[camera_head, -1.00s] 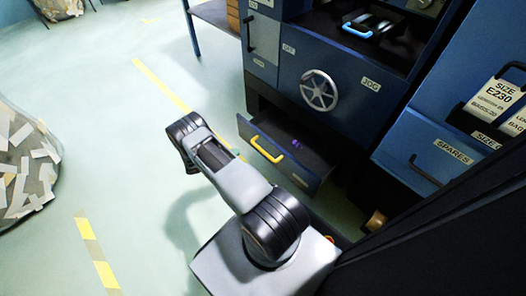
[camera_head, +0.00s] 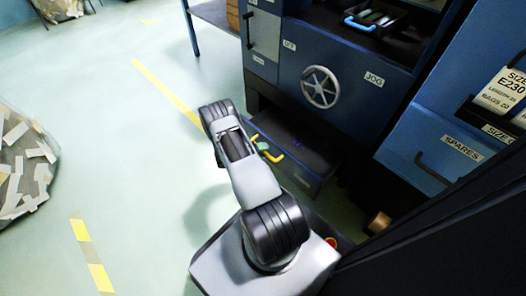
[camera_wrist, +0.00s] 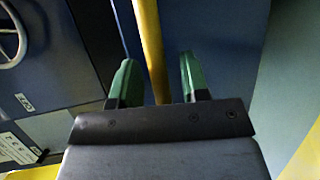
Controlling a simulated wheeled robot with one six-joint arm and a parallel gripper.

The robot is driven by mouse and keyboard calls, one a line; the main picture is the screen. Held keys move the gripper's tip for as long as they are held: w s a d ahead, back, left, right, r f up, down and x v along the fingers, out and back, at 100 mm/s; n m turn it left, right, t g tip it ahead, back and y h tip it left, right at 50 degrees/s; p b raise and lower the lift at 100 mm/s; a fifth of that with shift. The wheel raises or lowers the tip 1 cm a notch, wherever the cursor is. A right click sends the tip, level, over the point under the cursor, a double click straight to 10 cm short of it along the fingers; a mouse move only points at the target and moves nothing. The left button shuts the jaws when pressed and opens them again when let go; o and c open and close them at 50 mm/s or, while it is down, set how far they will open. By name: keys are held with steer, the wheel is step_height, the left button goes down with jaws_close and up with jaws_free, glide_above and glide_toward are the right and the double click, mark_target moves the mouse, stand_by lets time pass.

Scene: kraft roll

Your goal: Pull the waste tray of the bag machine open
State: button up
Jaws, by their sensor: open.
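The waste tray (camera_head: 303,177) is a dark drawer low in the blue bag machine (camera_head: 300,45). It stands partly out, and a small purple thing lies inside. Its yellow handle (camera_head: 274,156) is on the front, partly covered by my gripper in the head view. In the wrist view the yellow handle (camera_wrist: 150,40) runs as a bar between the green fingertips of my gripper (camera_wrist: 157,82). The fingers are apart, with gaps to the bar on both sides. One green fingertip also shows beside the handle in the head view.
A handwheel (camera_head: 321,87) sits on the machine above the tray. A blue spares drawer (camera_head: 430,150) is at the right, with a brown roll (camera_head: 379,222) below it. A bin of paper scraps (camera_head: 22,165) stands at the left.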

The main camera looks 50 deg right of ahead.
steer(key=shift+c, duration=0.4)
jaws_close()
